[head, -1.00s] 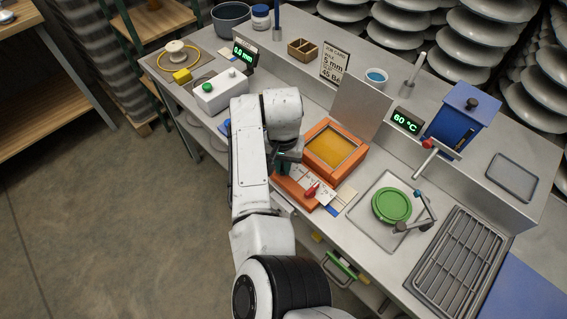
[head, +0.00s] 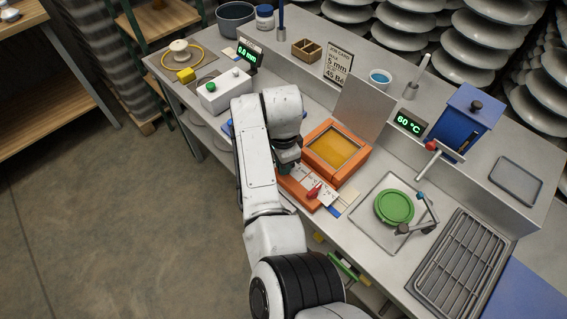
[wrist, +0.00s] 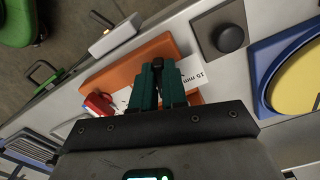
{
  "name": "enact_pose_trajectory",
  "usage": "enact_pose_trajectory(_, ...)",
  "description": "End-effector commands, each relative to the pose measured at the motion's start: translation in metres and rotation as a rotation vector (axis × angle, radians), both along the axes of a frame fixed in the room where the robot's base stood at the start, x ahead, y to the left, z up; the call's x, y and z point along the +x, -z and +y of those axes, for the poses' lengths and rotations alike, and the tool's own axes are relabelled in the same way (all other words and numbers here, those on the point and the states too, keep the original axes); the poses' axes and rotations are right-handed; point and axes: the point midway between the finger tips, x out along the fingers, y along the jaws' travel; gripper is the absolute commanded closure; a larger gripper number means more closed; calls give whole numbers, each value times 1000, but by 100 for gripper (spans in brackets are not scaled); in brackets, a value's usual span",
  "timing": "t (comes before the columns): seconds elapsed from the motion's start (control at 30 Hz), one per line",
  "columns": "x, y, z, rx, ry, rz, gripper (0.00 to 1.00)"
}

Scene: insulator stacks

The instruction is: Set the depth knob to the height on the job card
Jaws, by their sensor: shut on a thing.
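My gripper (wrist: 158,85) has its teal fingers closed around a small dark piece (wrist: 157,66), which looks like the depth knob; the fingers hide most of it. It is over an orange block (wrist: 130,68) with a white scale marked "15 mm" (wrist: 195,74) and a red part (wrist: 98,103). In the head view, my gripper (head: 287,163) is at the upper left end of the orange block (head: 289,187), and the red part (head: 314,191) is at its other end. The job card (head: 338,66) stands on the back ledge and reads 5 mm. A display (head: 247,56) shows 0.0 mm.
An orange-framed tray (head: 335,150) with a raised lid is beside the block. A green disc (head: 394,206) lies to the right, before a wire rack (head: 458,265). A white box with a green button (head: 222,91) is at the left. A round dark knob (wrist: 230,38) shows nearby.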

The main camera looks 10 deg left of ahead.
Motion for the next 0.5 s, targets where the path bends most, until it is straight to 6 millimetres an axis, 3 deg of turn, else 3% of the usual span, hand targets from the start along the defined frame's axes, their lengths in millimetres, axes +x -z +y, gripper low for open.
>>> enact_pose_trajectory(0.5, 5, -1, 1, 0, 378, -4, 100)
